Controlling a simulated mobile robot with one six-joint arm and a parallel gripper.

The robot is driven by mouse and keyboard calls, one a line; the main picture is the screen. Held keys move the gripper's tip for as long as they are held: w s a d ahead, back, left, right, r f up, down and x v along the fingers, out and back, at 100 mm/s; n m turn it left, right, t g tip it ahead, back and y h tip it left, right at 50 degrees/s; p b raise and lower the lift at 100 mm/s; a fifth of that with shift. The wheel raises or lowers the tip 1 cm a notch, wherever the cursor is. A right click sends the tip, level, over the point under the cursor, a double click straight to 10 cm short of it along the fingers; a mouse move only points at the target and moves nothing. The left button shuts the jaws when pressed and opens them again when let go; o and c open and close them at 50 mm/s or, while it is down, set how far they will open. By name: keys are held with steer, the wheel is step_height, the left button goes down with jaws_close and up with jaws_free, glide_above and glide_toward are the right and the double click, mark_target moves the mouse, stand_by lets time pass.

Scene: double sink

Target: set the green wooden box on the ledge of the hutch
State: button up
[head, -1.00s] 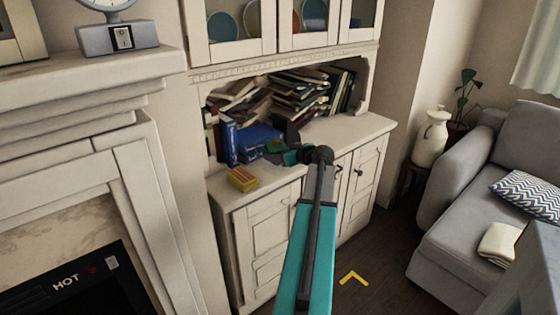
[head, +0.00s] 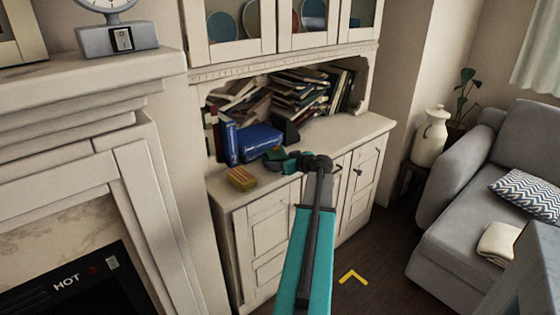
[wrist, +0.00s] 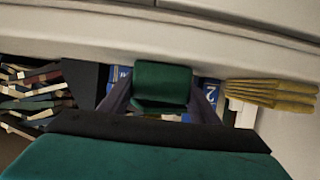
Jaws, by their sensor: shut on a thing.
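The green wooden box (wrist: 163,84) is held between the two dark fingers of my gripper (wrist: 160,100) in the wrist view. In the head view the green box (head: 275,153) shows as a small dark green patch at the end of my gripper (head: 277,160), partly hidden by it. The ledge of the hutch (head: 345,128) is the pale counter under the bookshelf opening. The box is over or at the front part of this ledge, in front of a blue book. I cannot tell whether it touches the ledge.
A blue book (head: 260,139) and several piled books (head: 300,92) fill the back left. The right part of the ledge is clear. A fireplace mantel (head: 90,72) stands left, a grey sofa (head: 475,190) right.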

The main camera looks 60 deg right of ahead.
steer(key=shift+f, duration=0.15)
steer(key=o, duration=1.2)
steer(key=shift+c, duration=0.2)
steer(key=b+v, duration=0.1)
steer(key=v, duration=1.1)
steer(key=shift+r, duration=0.25)
steer(key=shift+w+a, duration=0.1)
